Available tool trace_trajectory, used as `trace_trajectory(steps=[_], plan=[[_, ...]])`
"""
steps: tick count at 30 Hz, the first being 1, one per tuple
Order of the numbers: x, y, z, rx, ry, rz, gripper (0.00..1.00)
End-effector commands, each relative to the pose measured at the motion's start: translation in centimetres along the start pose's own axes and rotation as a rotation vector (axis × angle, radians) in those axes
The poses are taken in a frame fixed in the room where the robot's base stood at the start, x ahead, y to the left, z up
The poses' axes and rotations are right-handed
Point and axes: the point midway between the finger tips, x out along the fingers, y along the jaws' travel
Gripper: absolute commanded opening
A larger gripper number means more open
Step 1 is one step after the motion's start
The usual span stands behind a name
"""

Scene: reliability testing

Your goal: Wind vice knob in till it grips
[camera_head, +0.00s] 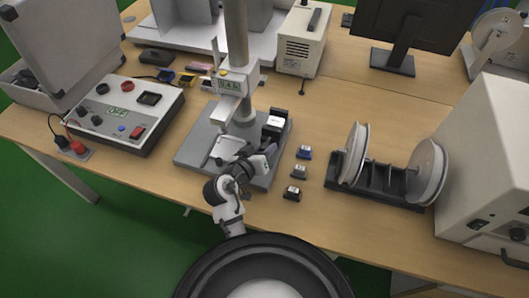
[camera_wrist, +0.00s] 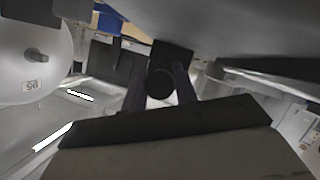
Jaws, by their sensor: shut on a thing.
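The test stand has a grey base plate (camera_head: 190,155) and an upright column (camera_head: 237,60). A dark block with a pale label, seemingly the vice (camera_head: 274,123), sits on the right of the plate. My gripper (camera_head: 268,152) reaches over the plate's front right part, close in front of this block. In the wrist view the round black vice knob (camera_wrist: 160,84) lies between my two dark fingers, in front of a black body. My gripper is shut on the knob. The knob is hidden in the head view, and I cannot tell how the vice's jaws stand.
Several small blocks, such as a blue one (camera_head: 304,153), stand right of the stand. A rack with white reels (camera_head: 354,153) is further right. A control box (camera_head: 125,110) stands at left. The stand's head (camera_head: 236,84) hangs above the plate.

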Motion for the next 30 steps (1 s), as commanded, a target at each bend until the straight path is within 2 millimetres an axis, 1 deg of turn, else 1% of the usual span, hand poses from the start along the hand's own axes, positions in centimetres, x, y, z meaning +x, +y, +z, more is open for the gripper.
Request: trace_trajectory(steps=[3,30], plan=[[0.18,0.02,0.33,0.106,-0.003,-0.042,0.06],[0.15,-0.02,0.29,0.885,-0.025,-0.392,0.06]])
